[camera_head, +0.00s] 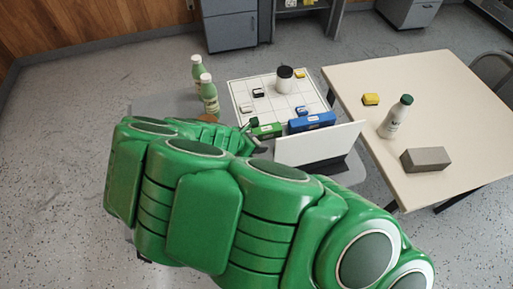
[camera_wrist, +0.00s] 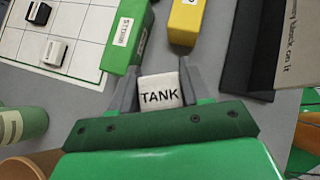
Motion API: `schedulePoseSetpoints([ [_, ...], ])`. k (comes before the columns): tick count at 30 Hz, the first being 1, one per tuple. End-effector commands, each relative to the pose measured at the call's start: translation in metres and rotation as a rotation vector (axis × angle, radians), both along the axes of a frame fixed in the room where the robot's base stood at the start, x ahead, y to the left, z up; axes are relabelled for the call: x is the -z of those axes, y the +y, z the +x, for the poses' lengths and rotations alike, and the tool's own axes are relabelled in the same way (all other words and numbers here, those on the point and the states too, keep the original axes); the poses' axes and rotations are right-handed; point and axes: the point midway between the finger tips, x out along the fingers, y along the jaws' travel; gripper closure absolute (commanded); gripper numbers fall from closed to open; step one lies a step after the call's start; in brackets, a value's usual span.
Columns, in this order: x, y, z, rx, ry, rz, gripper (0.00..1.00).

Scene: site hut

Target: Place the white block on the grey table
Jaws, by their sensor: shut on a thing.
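My gripper (camera_wrist: 160,78) is shut on a white block (camera_wrist: 160,92) marked "TANK". The block sits between the two grey fingers in the wrist view, above the grey surface. In the head view my green arm hides the block and most of the gripper. The grey table (camera_head: 160,104) shows beyond my arm at the left, and its bare top shows past the fingers in the wrist view (camera_wrist: 222,70). I cannot tell whether the block touches the table.
On the grey table are a white grid board (camera_head: 243,88) with small blocks, a black-lidded jar (camera_head: 284,80), green bottles (camera_head: 209,97), a green box (camera_wrist: 127,40), a yellow box (camera_wrist: 185,22), a blue box (camera_head: 312,122) and a white panel (camera_head: 318,145). A beige table (camera_head: 430,100) stands right.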

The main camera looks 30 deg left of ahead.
Motion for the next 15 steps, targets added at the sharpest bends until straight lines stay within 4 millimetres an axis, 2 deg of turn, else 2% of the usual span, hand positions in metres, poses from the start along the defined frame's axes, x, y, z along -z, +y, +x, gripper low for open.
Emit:
schedulePoseSetpoints([
  [7,0.029,-0.001,0.000,-0.001,0.001,-0.002,0.91],
  [15,0.032,-0.001,0.000,0.001,0.000,0.000,0.91],
])
